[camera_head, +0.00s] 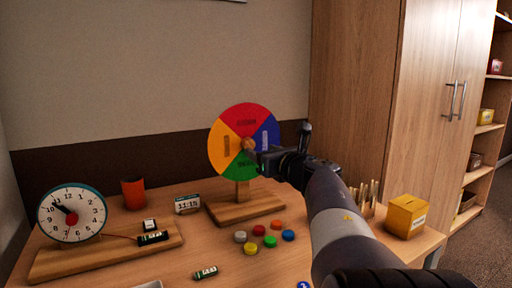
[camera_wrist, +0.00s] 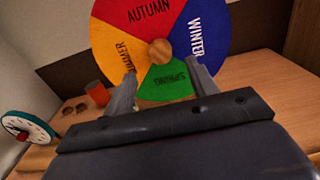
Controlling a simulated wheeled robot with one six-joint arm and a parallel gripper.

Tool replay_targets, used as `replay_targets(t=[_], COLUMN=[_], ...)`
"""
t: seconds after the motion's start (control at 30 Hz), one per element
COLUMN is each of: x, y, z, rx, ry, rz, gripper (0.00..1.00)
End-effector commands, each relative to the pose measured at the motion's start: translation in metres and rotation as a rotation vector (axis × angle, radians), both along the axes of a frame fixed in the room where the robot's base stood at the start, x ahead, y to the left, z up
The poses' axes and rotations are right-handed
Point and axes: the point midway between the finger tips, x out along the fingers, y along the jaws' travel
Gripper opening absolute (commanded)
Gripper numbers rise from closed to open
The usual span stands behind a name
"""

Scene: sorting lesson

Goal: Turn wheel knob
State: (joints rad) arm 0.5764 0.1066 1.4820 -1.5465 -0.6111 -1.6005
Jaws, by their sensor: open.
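A round wheel (camera_head: 244,118) with red, blue, green and yellow quarters stands upright on a wooden stand (camera_head: 246,207). In the wrist view the wheel (camera_wrist: 182,15) reads AUTUMN at the top, WINTER at right and SPRING at the bottom; the left word is partly hidden by a finger. A round wooden knob (camera_wrist: 160,52) sits at its centre, also visible in the head view (camera_head: 248,144). My gripper (camera_wrist: 160,78) is open in front of the wheel, its fingertips either side of and a little below the knob in the wrist view. I cannot tell whether they touch the wheel.
A clock (camera_head: 72,213) on a wooden base stands at left, with an orange cup (camera_head: 133,193) behind. A small date or time card (camera_head: 187,204) stands nearby. Several coloured discs (camera_head: 269,241) lie before the stand. A yellow box (camera_head: 406,216) is at right.

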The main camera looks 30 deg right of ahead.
Motion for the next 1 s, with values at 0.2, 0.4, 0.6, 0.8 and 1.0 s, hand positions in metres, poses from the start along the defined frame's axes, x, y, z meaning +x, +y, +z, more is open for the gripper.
replay_targets(t=[0.2,0.4,0.6,0.8,1.0], x=[-0.034,-0.044,-0.044,-0.038,-0.011], y=[-0.002,-0.001,-0.001,-0.001,0.001], z=[0.001,0.0,0.0,-0.001,-0.002], rx=[-0.001,0.0,0.0,0.0,-0.001], ry=[0.0,0.0,0.0,0.001,0.002], rz=[-0.002,0.0,0.0,0.001,0.004], gripper=[0.55,0.55,0.55,0.55,0.55])
